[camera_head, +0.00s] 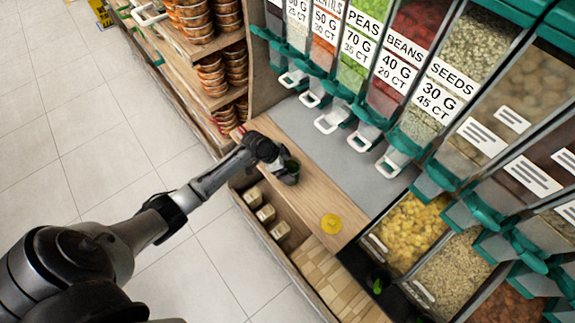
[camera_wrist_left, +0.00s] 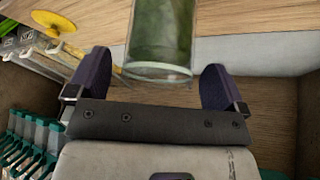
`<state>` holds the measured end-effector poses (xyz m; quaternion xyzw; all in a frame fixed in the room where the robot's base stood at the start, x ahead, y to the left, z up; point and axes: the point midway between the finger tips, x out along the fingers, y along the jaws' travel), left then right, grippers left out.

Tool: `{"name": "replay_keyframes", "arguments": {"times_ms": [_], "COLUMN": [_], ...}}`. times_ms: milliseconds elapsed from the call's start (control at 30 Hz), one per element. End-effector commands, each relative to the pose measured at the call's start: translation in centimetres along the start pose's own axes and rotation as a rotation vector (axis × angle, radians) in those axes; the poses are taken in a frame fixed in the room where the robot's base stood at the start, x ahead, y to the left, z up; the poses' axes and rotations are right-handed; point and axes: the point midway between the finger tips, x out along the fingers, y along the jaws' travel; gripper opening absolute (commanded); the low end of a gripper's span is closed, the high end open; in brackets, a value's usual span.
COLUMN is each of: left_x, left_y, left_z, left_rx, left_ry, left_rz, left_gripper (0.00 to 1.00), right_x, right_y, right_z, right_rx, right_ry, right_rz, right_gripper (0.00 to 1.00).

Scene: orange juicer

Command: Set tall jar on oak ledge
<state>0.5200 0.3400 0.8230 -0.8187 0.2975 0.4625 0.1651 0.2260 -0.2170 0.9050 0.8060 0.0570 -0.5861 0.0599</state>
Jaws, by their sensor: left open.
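A clear glass jar with dark green contents (camera_head: 291,166) is at the wooden ledge (camera_head: 312,195) in the head view, partly hidden by my left gripper (camera_head: 279,168). In the left wrist view the jar (camera_wrist_left: 161,40) shows large, its round glass end towards the camera and its far part cut off by the top edge. My left gripper (camera_wrist_left: 157,80) is open, one dark finger on each side of the jar, with a visible gap on both sides. I cannot tell whether the jar rests on the ledge. My right gripper is not in view.
A yellow round object (camera_head: 331,224) lies on the ledge to the right of the gripper. Dispensers with white handles (camera_head: 332,120) stand behind a grey strip (camera_head: 327,145). Small boxes (camera_head: 265,213) sit on a lower shelf. Shelves with stacked jars (camera_head: 210,75) stand to the left.

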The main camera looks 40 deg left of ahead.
Motion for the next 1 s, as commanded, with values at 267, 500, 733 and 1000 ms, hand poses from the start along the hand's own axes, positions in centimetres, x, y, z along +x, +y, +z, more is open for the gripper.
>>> {"name": "replay_keyframes", "arguments": {"times_ms": [267, 500, 733, 1000], "left_x": [-5.5, -9.0, -10.4, -8.6], "left_y": [-0.1, -0.1, 0.0, 5.9], "left_z": [0.0, 0.0, 0.0, 1.6], "left_rx": [0.003, 0.003, 0.001, -0.013], "left_ry": [-0.002, -0.002, -0.001, -0.057], "left_rz": [-0.002, -0.001, 0.001, 0.019], "left_gripper": [0.98, 0.98, 0.98, 0.98], "right_x": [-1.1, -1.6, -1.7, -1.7], "right_y": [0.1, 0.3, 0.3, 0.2], "right_z": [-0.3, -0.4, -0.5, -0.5], "right_rx": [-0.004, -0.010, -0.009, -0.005], "right_ry": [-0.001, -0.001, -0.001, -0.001], "right_rz": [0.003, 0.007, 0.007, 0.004], "right_gripper": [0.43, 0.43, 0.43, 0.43]}}
